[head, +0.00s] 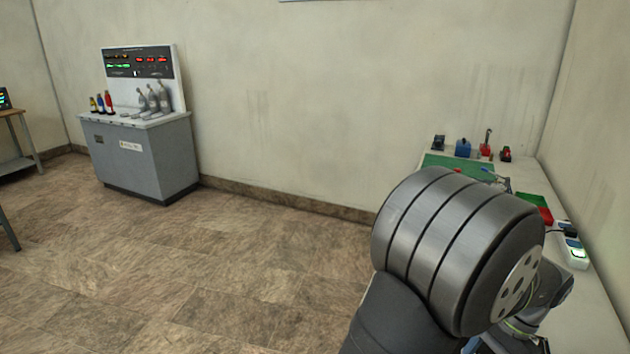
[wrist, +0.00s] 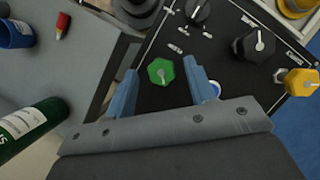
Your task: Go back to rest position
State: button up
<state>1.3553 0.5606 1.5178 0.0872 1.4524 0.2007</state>
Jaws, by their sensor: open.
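In the wrist view my gripper (wrist: 160,67) is open, with its two blue fingers apart. A green hexagonal knob (wrist: 158,76) with a white pointer shows between the fingers on a black panel (wrist: 225,58). I cannot tell how far the fingertips are from the knob, and nothing is seen gripped. In the head view my large grey arm joint fills the lower right, and my gripper cannot be made out there.
The panel also carries a black knob (wrist: 255,45) and a yellow knob (wrist: 300,81). A green cylinder (wrist: 28,130) and a blue container (wrist: 14,33) are at left. In the head view a grey console (head: 145,155) stands by the wall, with open floor before it. A workbench (head: 590,315) holds small tools at right.

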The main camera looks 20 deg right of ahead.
jog(key=shift+v, duration=1.9)
jog(key=shift+w, duration=0.1)
jog(key=w+a+r+n+h, duration=0.2)
jog(key=w+a+r+n, duration=0.15)
jog(key=a, duration=0.65)
jog(key=w+a+r+n+h, duration=0.25)
jog(key=w+a, duration=0.25)
jog(key=a, duration=0.5)
jog(key=s+a+f+n+t, duration=0.1)
jog(key=a+n, duration=0.1)
jog(key=a, duration=0.4)
jog(key=s+a+f+n+t+h, duration=0.1)
jog(key=a+f+n+t, duration=0.1)
jog(key=a, duration=0.4)
jog(key=s+a+f+n+t+h, duration=0.1)
jog(key=a+f+n+t, duration=0.1)
jog(key=a, duration=0.4)
jog(key=shift+s+f+n, duration=0.25)
jog(key=shift+s+n, duration=0.1)
jog(key=shift+n, duration=0.35)
jog(key=shift+a, duration=0.1)
